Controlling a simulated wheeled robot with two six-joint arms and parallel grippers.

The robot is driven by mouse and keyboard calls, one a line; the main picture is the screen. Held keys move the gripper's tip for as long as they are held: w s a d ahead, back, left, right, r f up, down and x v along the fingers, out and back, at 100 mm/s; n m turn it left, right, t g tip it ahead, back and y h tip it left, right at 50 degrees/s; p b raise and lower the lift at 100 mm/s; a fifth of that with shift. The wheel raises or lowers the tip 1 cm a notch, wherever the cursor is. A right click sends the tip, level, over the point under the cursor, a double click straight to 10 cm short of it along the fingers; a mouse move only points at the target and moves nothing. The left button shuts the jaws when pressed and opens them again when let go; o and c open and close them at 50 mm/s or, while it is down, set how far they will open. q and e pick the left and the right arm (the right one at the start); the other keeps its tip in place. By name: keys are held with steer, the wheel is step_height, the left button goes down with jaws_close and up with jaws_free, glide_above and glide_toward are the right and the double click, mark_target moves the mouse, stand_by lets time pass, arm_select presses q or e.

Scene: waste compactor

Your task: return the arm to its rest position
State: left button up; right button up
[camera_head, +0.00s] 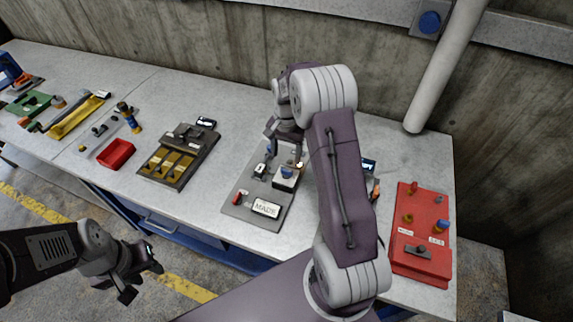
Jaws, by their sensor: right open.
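My right arm reaches across the table, and its gripper (283,147) is above the back of a grey panel (246,205). The right gripper is open, with no object visible between its fingers. The panel carries a blue button on a white block (286,176), a red switch and a label plate (266,208). My right arm hides part of the table right of this panel. My left gripper (140,277) is in front of the table, over the floor, with its fingers apart and empty.
A red panel (421,262) with knobs lies at the right end of the table. A dark panel with yellow slots (170,167), a red bin (116,154) and several tools lie to the left. A concrete wall (200,40) and a pipe (445,65) stand behind.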

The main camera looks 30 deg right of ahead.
steer(key=shift+r, duration=0.5)
steer(key=s+a+r+n+t+b, duration=0.1)
steer(key=s+a+r, duration=0.1)
steer(key=a, duration=0.2)
steer(key=s+a+r+n+b, duration=0.1)
steer(key=s+a+r, duration=0.1)
steer(key=s+a, duration=0.15)
steer(key=s+a+f+n, duration=0.1)
steer(key=s+f+n, duration=0.1)
steer(key=s+n, duration=0.2)
steer(key=s+a+f+n, duration=0.2)
steer(key=s+f+n, duration=0.1)
steer(key=s, duration=0.5)
steer(key=shift+s+a+n+b, duration=0.25)
steer(key=shift+s+n+b, duration=0.05)
steer(key=shift+s+n, duration=0.1)
steer(key=shift+s, duration=0.1)
stand_by(0.7)
